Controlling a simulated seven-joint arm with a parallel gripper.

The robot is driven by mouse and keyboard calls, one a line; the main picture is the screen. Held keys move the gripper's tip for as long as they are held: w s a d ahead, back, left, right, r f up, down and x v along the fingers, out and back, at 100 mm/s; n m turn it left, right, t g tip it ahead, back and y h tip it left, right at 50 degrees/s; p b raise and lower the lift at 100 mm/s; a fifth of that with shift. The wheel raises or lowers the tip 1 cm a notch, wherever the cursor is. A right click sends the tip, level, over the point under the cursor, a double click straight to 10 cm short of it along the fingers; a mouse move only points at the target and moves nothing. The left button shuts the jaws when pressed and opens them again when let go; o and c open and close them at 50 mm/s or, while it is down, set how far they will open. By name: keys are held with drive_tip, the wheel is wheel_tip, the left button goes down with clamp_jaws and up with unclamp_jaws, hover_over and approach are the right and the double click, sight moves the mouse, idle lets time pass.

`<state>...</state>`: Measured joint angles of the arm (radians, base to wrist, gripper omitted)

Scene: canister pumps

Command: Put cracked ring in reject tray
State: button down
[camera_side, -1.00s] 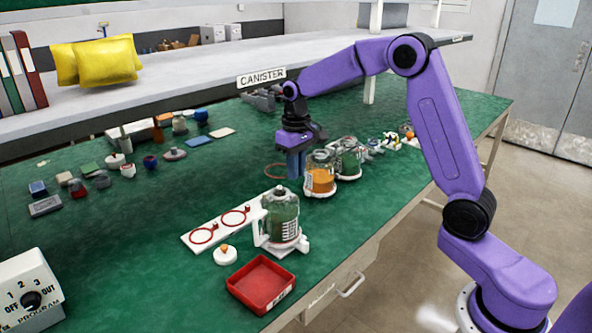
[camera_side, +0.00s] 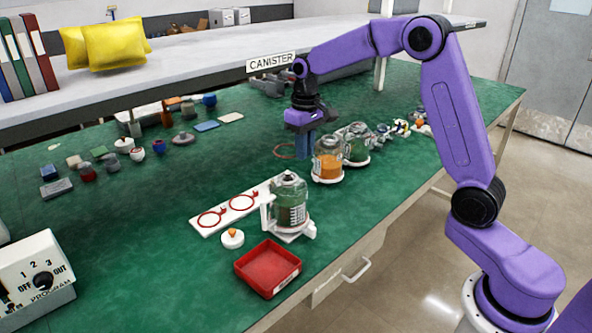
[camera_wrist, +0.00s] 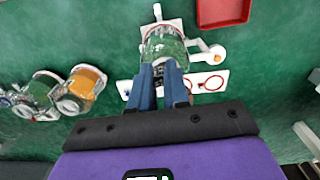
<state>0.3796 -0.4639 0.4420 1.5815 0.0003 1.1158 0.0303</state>
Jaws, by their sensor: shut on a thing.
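A thin reddish-brown ring (camera_side: 286,152) shows at the left of my gripper's fingertips in the side view. My gripper (camera_side: 304,153) is shut on the ring's edge, behind the orange canister. A crack is too small to make out. In the wrist view, my gripper (camera_wrist: 160,78) points toward the green canister, and I cannot clearly tell the held ring apart there. The red reject tray (camera_side: 268,268) is at the front of the table, looks empty, and also shows at the top of the wrist view (camera_wrist: 224,12). My gripper is well behind the tray.
The green canister (camera_side: 291,203) stands between my gripper and the tray. A white board (camera_side: 223,212) with two red rings lies at its left, with a white knob (camera_side: 232,238) in front. The orange canister (camera_side: 328,161) is close at the gripper's right.

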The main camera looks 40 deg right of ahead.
drive_tip(key=shift+a, duration=0.1)
drive_tip(key=s+a+f, duration=0.3)
drive_tip(key=s+a, duration=0.1)
drive_tip(key=s, duration=0.4)
drive_tip(key=s+a+f, duration=0.3)
drive_tip(key=s+a, duration=0.1)
drive_tip(key=s, duration=0.4)
drive_tip(key=s+a+f, duration=0.3)
drive_tip(key=s+a, duration=0.1)
drive_tip(key=s, duration=0.4)
drive_tip(key=shift+m, duration=0.3)
drive_tip(key=shift+w+a+f, duration=0.7)
drive_tip(key=shift+w+f, duration=1.4)
drive_tip(key=shift+f, duration=0.05)
drive_tip(key=shift+w+a+f, duration=0.75)
drive_tip(key=shift+w+f, duration=1.4)
drive_tip(key=shift+w+a+f, duration=0.7)
drive_tip(key=shift+w+f, duration=1.4)
drive_tip(key=shift+f, duration=0.05)
drive_tip(key=shift+f, duration=0.25)
